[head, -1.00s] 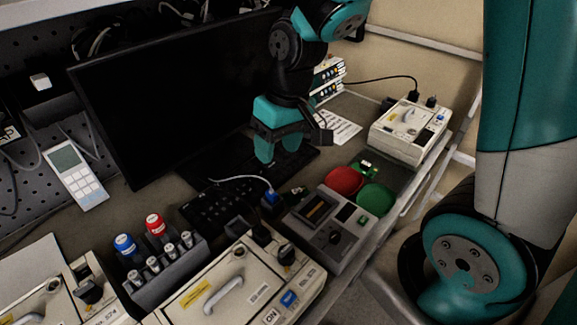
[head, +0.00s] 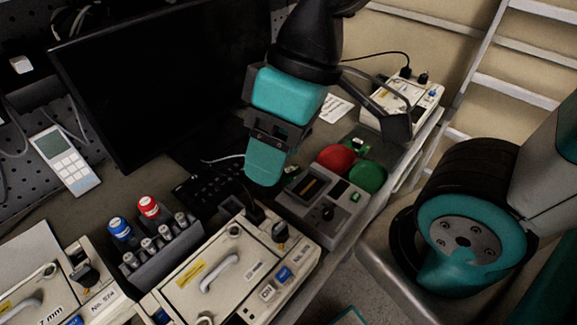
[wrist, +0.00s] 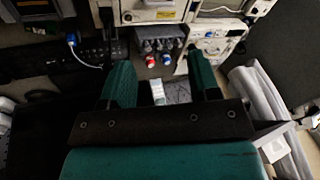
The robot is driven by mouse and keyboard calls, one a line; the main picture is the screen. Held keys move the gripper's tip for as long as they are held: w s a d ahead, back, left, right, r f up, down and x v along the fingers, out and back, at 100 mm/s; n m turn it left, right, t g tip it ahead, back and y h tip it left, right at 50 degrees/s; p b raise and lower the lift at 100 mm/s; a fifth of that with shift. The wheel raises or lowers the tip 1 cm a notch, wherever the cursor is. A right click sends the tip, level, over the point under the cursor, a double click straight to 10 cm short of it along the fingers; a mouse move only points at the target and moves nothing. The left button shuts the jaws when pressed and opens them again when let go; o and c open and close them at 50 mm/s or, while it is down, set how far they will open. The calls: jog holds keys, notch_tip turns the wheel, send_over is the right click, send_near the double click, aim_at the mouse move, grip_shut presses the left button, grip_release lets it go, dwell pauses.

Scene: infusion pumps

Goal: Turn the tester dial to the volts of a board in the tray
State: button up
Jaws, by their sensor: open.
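The grey tester (head: 345,226) stands near the bench's right edge in the head view. Its dark round dial (head: 327,213) sits on the top face, but the setting is too small to read. A small green board (head: 357,145) lies at the dark tray (head: 397,158) behind the tester; its volts marking cannot be read. My gripper (head: 267,165) hangs above the bench, left of the tester and apart from the dial. In the wrist view my gripper (wrist: 162,82) shows two teal fingers spread wide with nothing between them. I cannot make out the tester there.
Red (head: 336,158) and green (head: 368,177) discs lie beside the tester. A cream pump (head: 225,255) stands in front, with a rack (head: 165,255) of capped cylinders at left. A monitor (head: 150,85) and keyboard (head: 205,190) are behind. Another device (head: 385,122) stands at back right.

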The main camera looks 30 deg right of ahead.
dwell(0.4)
jog(key=shift+o, duration=0.5)
jog(key=shift+w+f, duration=0.1)
jog(key=shift+f, duration=0.05)
jog(key=m+t+h+b, duration=0.1)
jog(key=m+h+b, duration=0.3)
jog(key=m+b, duration=0.55)
send_near(290, 169)
jog(key=f, duration=0.1)
jog(key=f+n, duration=0.1)
jog(key=f, duration=0.1)
jog(key=shift+a+f, duration=0.2)
jog(key=shift+a, duration=0.05)
jog(key=shift+w+d+f, duration=0.1)
jog(key=shift+w+f, duration=0.1)
jog(key=shift+f, duration=1.25)
jog(key=shift+w+f, duration=0.2)
jog(key=shift+f, duration=1.3)
jog(key=c, duration=1.1)
jog(key=shift+r, duration=0.1)
notch_tip(290, 169, up, 20)
jog(key=shift+f, duration=0.1)
